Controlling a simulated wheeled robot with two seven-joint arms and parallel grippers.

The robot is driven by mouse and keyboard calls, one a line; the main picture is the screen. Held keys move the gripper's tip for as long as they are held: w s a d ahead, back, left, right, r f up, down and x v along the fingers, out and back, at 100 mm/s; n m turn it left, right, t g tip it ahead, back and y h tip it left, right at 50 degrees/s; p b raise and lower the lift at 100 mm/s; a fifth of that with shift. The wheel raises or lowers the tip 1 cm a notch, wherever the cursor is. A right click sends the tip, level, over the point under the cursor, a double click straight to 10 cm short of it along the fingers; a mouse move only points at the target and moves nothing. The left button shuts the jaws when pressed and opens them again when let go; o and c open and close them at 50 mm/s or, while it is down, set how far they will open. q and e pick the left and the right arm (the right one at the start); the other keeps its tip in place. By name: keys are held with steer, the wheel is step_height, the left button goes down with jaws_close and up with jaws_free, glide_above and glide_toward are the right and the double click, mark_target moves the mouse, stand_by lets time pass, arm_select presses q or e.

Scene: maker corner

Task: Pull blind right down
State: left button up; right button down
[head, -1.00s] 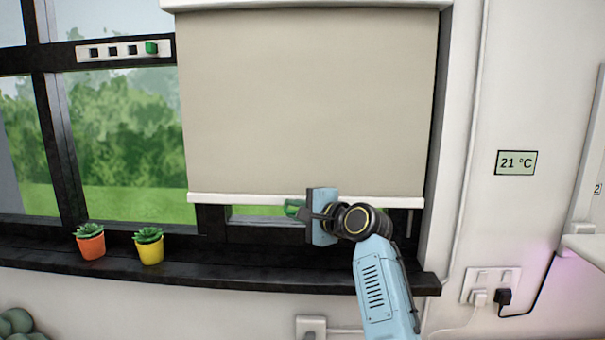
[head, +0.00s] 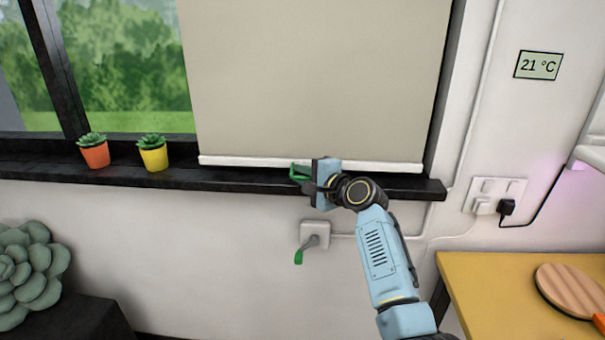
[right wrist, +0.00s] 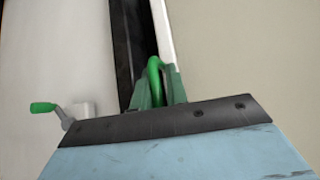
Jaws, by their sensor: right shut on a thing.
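The right blind (head: 310,80) is a beige sheet with a white bottom bar (head: 245,161). It covers the right window, and its bar is at the level of the black sill. My right gripper (head: 299,174) is at the middle of the bar. In the right wrist view its green fingers are shut on a green pull loop (right wrist: 154,72) beside the white bar (right wrist: 164,40). In the head view the gripper hides most of the loop. My left gripper is not in view.
Two potted succulents, orange (head: 94,153) and yellow (head: 153,155), stand on the black sill (head: 225,180) left of the blind. A wall box with a green-handled crank (head: 314,235) is below. A wooden table (head: 490,300) stands at the lower right.

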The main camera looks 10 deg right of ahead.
steer(key=shift+s+f, duration=0.1)
steer(key=shift+f, duration=0.6)
steer(key=c, duration=1.5)
jaws_free()
steer(key=shift+r, duration=0.1)
steer(key=shift+r, duration=0.1)
steer(key=p+v, duration=0.1)
steer(key=v, duration=1.2)
steer(key=shift+d+r, duration=0.1)
steer(key=shift+r, duration=0.1)
